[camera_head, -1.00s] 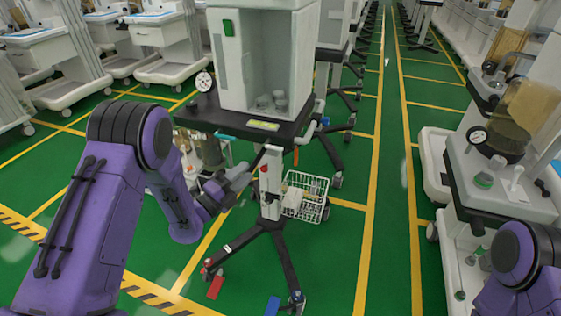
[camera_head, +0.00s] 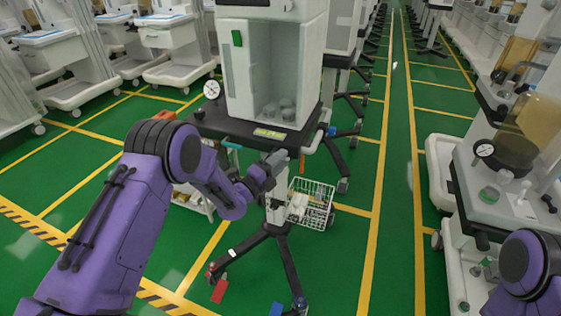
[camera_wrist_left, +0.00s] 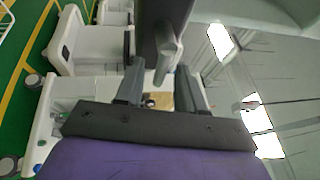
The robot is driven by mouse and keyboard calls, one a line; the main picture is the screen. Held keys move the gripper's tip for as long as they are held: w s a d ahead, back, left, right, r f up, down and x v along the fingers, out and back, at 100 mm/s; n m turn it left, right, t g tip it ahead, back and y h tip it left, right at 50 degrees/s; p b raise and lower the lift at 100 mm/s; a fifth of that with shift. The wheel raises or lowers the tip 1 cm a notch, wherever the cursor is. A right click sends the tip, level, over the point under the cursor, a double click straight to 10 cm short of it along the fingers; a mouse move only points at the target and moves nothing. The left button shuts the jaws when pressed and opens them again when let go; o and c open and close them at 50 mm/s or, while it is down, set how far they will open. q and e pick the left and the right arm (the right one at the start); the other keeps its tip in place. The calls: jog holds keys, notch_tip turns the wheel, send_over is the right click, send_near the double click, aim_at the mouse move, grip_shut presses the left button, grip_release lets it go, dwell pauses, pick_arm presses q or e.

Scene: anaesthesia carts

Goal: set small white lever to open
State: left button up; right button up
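In the left wrist view, a small pale grey-white lever-like peg (camera_wrist_left: 168,52) sticks out from a dark bar (camera_wrist_left: 160,18). It appears to be the lever. My left gripper (camera_wrist_left: 160,82) is open, with its two fingers apart and the peg just beyond and between their tips. I cannot tell whether they touch it. In the head view, my left gripper (camera_head: 272,164) is below the front edge of the middle cart's dark top (camera_head: 240,128) and hides the spot where the lever would be. My right gripper is out of view.
A white wire basket (camera_head: 312,203) hangs right of the middle cart's post. A teal piece (camera_head: 232,145) and an orange piece (camera_head: 302,162) are near the top's front edge. Another cart (camera_head: 480,190) stands at the right. Green floor lies between.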

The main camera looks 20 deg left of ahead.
aim_at(273, 152)
pick_arm(q)
grip_shut()
jog(key=n+b, duration=0.1)
jog(key=n, duration=0.1)
jog(key=n+t+y+b, duration=0.1)
jog(key=b, duration=0.1)
jog(key=n+t+b, duration=0.1)
jog(key=n+b, duration=0.1)
jog(key=shift+r+n, duration=0.3)
jog(key=shift+a+r+n+t+y+b, duration=0.4)
jog(key=shift+n+y+b, duration=0.4)
jog(key=shift+n+y, duration=1.35)
jog(key=shift+a+r+n+t+y+b, duration=0.4)
jog(key=shift+n+y+b, duration=0.4)
jog(key=shift+n, duration=2.6)
jog(key=shift+a+r+n+t+y+b, duration=0.25)
jog(key=shift+r+n+t+y+b, duration=0.35)
jog(key=shift+n+y, duration=1.55)
jog(key=shift+f+n+h, duration=0.15)
jog(key=shift+n+h, duration=0.25)
jog(key=shift+n, duration=0.4)
